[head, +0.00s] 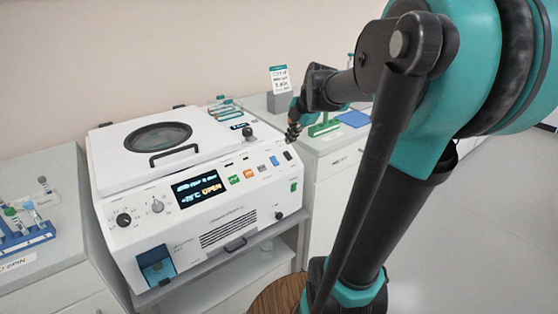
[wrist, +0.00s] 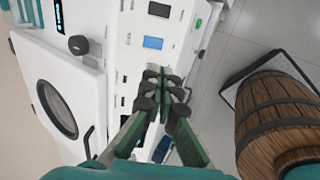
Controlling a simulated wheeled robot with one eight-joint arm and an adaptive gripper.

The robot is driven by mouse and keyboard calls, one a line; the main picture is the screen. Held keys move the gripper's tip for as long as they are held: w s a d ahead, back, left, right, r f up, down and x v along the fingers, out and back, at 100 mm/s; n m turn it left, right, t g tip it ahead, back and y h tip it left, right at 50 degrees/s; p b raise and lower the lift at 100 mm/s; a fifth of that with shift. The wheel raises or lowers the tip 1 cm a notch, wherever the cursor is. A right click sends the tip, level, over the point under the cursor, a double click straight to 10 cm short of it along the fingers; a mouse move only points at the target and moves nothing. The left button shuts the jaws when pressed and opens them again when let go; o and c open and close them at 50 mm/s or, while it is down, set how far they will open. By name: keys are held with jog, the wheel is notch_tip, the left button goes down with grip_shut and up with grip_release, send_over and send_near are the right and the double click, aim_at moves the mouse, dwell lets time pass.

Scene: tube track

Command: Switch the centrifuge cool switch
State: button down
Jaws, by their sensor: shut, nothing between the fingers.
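The white centrifuge (head: 225,215) stands with its lid down and a lit screen (head: 197,188) that reads OPEN. A blue switch (head: 274,160) sits on the right of its sloped panel, with a black switch (head: 288,155) right of it. The labels are too small to read, so I cannot tell which switch is named cool. In the wrist view the blue switch (wrist: 153,42) and the black switch (wrist: 159,9) lie beyond the fingertips. My gripper (head: 292,132) is shut and empty, above the panel's right end and apart from both switches. Its fingertips also show in the wrist view (wrist: 163,82).
A black knob (head: 248,132) rises from the right side of the top, near my gripper. Green (head: 234,180) and orange (head: 248,174) buttons sit left of the blue switch. The right-hand counter holds a green rack (head: 323,128).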

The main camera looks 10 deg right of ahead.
aim_at(276, 163)
jog(key=x, duration=1.3)
jog(key=shift+w+a+f, duration=0.1)
jog(key=shift+w+f, duration=0.05)
jog(key=shift+f, duration=0.1)
jog(key=shift+f+t, duration=0.3)
jog(key=shift+r, duration=0.15)
jog(key=shift+r, duration=0.65)
